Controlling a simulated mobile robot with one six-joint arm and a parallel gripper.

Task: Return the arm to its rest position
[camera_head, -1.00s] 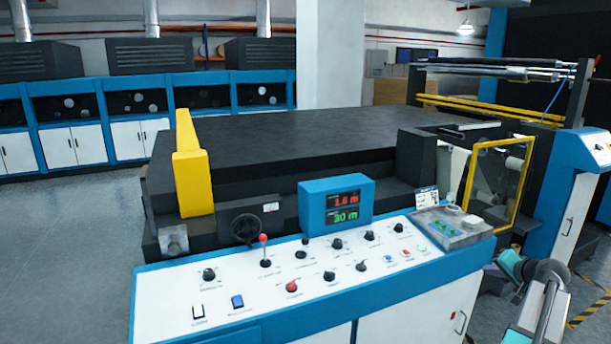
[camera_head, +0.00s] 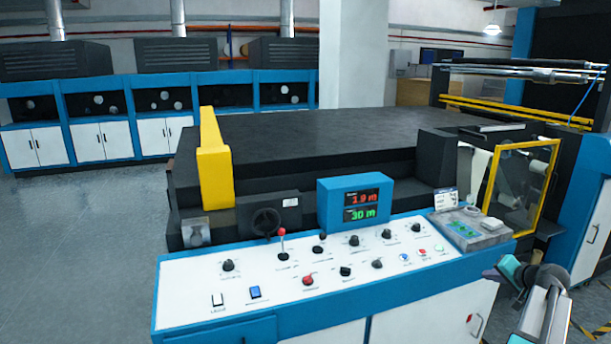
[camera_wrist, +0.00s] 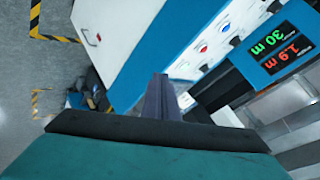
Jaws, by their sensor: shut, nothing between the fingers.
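My gripper (camera_wrist: 160,98) is in the wrist view, its thin dark fingers together with nothing between them. It hangs in front of the console's blue and white edge, apart from the controls as far as I can tell. In the head view part of my arm shows at the lower right, beside the right end of the control console (camera_head: 190,293). The console's display (camera_head: 355,203) reads 1.9 m in red and 30 m in green. It also shows rotated in the wrist view (camera_wrist: 272,42).
A yellow guard (camera_head: 215,160) and a handwheel (camera_head: 266,221) stand behind the console. A yellow-framed door (camera_head: 552,185) is at the right. A red-topped lever (camera_head: 282,243) rises from the panel. Open grey floor (camera_head: 80,250) lies at the left.

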